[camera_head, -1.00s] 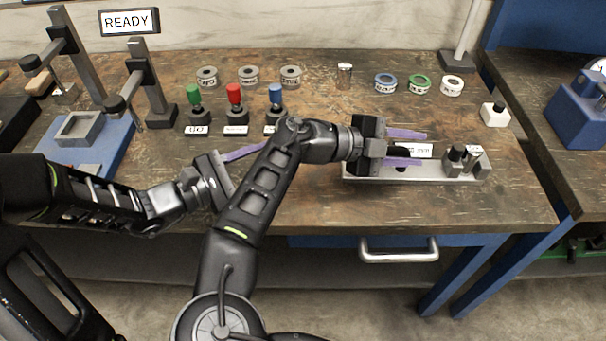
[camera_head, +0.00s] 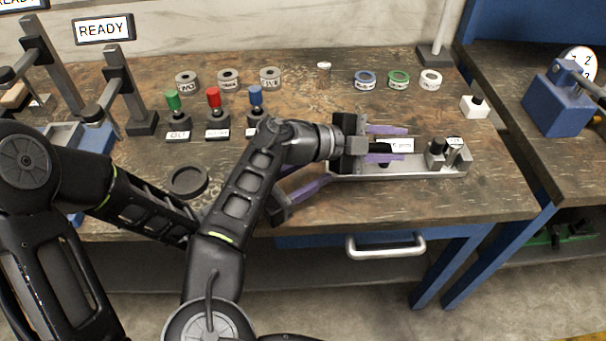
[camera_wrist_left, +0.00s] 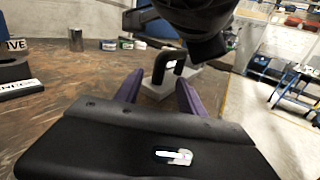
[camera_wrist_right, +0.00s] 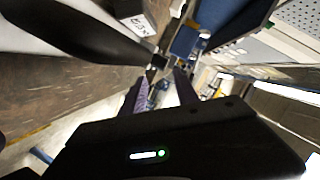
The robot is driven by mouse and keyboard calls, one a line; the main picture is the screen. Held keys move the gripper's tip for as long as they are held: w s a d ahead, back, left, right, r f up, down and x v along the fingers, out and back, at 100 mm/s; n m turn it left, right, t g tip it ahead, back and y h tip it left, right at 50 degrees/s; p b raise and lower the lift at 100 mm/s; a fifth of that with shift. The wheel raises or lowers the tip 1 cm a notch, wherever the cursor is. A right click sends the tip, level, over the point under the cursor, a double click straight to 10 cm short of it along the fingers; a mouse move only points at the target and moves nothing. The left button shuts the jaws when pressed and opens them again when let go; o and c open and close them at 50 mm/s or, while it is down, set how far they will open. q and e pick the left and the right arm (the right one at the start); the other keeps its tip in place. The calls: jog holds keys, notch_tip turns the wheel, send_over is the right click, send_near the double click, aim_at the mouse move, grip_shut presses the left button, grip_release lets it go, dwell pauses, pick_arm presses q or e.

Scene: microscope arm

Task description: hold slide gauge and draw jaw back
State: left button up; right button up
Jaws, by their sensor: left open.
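The slide gauge, a grey metal rail (camera_head: 425,165) with a white label and upright blocks (camera_head: 445,153) at its right end, lies near the bench's front edge. My right gripper (camera_head: 387,144) is over its left part, purple fingers apart, with a black handle (camera_head: 380,148) between or below them; contact is unclear. In the left wrist view the handle (camera_wrist_left: 168,60) is a black arch ahead of the fingers. My left gripper (camera_head: 310,188) is open and empty, just left and in front of the rail's left end. In the right wrist view my right fingers (camera_wrist_right: 160,85) stand apart.
A dark ring (camera_head: 188,180) lies on the bench at left. Stamps with coloured handles (camera_head: 213,98), several ring rolls (camera_head: 364,79) and a small metal cylinder (camera_head: 323,72) stand behind. A drawer handle (camera_head: 386,246) sits below the front edge. My right arm crosses above my left gripper.

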pick_arm(q)
jog(key=x, duration=0.6)
jog(key=shift+d, duration=0.1)
jog(key=shift+d+r, duration=0.1)
jog(key=shift+r, duration=0.1)
grip_shut()
